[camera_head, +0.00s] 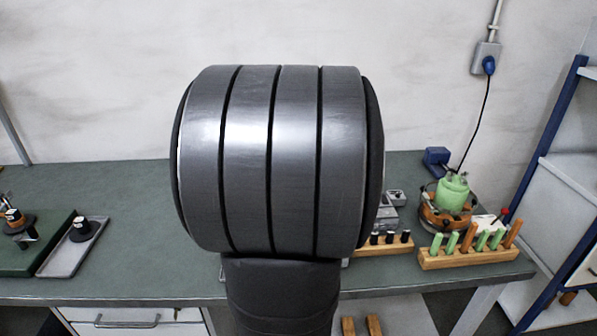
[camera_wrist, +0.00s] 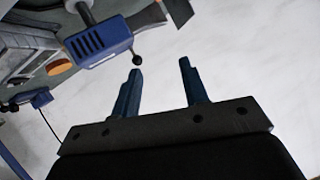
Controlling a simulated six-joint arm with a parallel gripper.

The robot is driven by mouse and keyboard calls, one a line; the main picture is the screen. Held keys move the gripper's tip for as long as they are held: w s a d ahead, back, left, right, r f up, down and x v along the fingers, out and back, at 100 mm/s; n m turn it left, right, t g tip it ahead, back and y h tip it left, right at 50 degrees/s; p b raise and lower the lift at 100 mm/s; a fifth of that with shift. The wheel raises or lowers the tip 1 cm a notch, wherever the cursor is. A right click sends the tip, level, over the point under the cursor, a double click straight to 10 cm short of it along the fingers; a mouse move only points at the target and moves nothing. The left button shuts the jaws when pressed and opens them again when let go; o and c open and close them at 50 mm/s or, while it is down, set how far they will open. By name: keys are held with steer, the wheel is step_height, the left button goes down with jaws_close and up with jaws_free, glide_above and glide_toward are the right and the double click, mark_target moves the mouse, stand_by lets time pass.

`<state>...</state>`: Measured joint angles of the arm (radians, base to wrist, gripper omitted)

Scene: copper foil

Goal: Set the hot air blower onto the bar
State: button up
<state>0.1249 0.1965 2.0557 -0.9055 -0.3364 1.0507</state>
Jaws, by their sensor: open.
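In the wrist view, a blue housing with dark vent slots (camera_wrist: 98,40) lies beyond my fingertips at upper left. It looks like the hot air blower, with a dark grey end piece at its right and a small black knob below. My gripper (camera_wrist: 160,75) is open, its two blue fingers apart with nothing between them. The knob seems close to the left fingertip, but I cannot tell if they touch. A grey rod (camera_wrist: 84,12) meets the top of the housing; I cannot tell whether it is the bar. In the head view, my arm hides the bench's middle, the blower and my gripper.
A grey tray (camera_head: 70,252) and a green case (camera_head: 30,255) lie at left. A blue-framed shelf (camera_head: 548,140) stands at far right.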

steer(key=d+r+n+t, duration=0.1)
steer(key=d+r+n, duration=0.1)
steer(key=d+n, duration=0.35)
steer(key=shift+h, duration=0.4)
steer(key=x, duration=1.7)
steer(key=shift+s+d+f, duration=0.1)
steer(key=shift+d+f, duration=0.1)
steer(key=shift+d, duration=0.1)
jaws_close()
